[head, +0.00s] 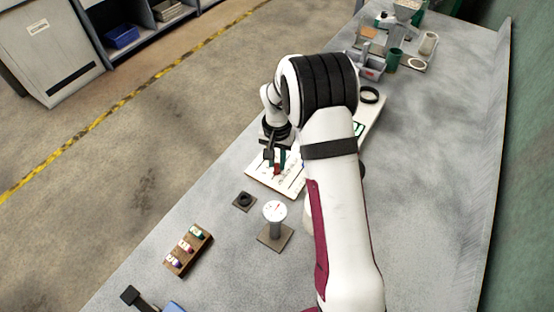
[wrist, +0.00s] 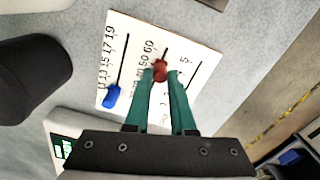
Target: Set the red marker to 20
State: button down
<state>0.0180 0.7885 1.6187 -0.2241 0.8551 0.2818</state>
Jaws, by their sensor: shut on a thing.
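The white scale board (wrist: 182,40) lies on the table; its near part also shows in the head view (head: 258,181). It has several printed scales with dark slot lines. The red marker (wrist: 160,70) sits on the middle line, beside numbers that include 50 and 60; the lower numbers are partly hidden by my fingers. My gripper (wrist: 160,74) is shut on the red marker with its two teal fingers. In the head view my gripper (head: 277,160) is over the board's left part. A blue marker (wrist: 111,96) sits on the scale reading 11 to 19.
A white dial on a post (head: 275,212) and a small dark square piece (head: 244,201) stand in front of the board. A wooden block with several coloured items (head: 188,250) is at the front left. A grey tray and cups (head: 393,61) stand far back. My arm hides the board's right part.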

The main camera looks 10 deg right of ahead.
dwell(0.8)
jog(key=w+d, duration=0.5)
jog(key=shift+r, duration=0.1)
jog(key=c, duration=0.8)
grip_release()
jog(key=shift+o, duration=0.2)
notch_tip(320, 180, up, 16)
